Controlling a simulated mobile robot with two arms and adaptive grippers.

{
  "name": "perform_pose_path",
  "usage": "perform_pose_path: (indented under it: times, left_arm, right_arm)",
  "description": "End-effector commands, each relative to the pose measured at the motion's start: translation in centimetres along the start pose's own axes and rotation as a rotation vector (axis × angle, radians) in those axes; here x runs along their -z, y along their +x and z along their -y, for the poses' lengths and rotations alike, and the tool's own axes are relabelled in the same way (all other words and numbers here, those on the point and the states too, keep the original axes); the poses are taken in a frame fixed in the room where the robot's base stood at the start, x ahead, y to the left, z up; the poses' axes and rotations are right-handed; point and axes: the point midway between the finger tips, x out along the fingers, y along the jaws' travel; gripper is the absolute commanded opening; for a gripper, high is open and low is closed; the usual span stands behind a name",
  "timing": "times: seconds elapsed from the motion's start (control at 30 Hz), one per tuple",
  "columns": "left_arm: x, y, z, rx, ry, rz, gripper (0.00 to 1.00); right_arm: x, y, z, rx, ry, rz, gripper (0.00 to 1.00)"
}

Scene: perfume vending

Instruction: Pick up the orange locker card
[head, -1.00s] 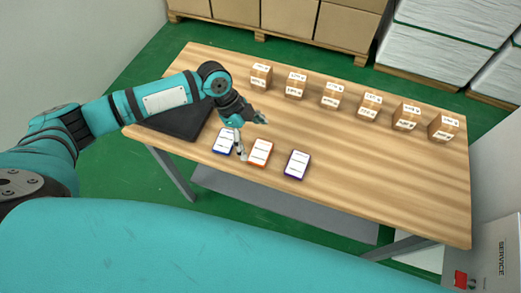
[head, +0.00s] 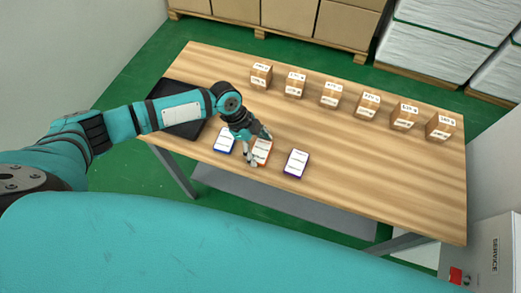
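The orange locker card (head: 263,152) lies on the wooden table (head: 370,165), in the middle of a row of three cards. It has a white label and an orange border, and my gripper covers part of it. The blue card (head: 224,141) is to its left and the purple card (head: 296,163) to its right. My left gripper (head: 258,146) is open, with its fingers spread over the orange card, one towards its far end and one near its left edge. I cannot tell whether the fingers touch it. My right gripper is out of view.
Several small labelled boxes (head: 330,96) stand in a row along the table's far side. A black tray (head: 190,128) lies at the table's left end, under my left arm. The table's middle and right are clear. A white service cabinet (head: 485,250) stands at the lower right.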

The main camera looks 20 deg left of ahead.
Motion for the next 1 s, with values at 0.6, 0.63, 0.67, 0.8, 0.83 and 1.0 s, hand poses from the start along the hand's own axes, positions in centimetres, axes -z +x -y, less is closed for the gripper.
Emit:
perform_pose_path:
  times: [0.6,0.63,0.67,0.8,0.83,1.0]
  left_arm:
    - [0.5,-1.1,0.1,0.002,0.001,-0.001,0.47]
    - [0.6,-1.4,0.1,0.002,0.003,-0.001,0.47]
    - [0.7,-1.7,0.1,0.003,0.003,-0.001,0.47]
    - [1.6,-3.1,-0.3,-0.001,0.004,-0.002,0.47]
    - [2.0,-2.9,-0.9,-0.003,0.006,-0.002,0.47]
    - [4.5,-2.2,-3.9,-0.002,0.007,-0.004,0.47]
  right_arm:
    - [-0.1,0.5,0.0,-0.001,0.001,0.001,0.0]
    - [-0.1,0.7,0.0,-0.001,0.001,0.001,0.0]
    - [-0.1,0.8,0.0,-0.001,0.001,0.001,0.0]
    - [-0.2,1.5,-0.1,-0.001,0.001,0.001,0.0]
    - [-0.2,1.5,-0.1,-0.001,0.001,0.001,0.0]
    - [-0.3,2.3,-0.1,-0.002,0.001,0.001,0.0]
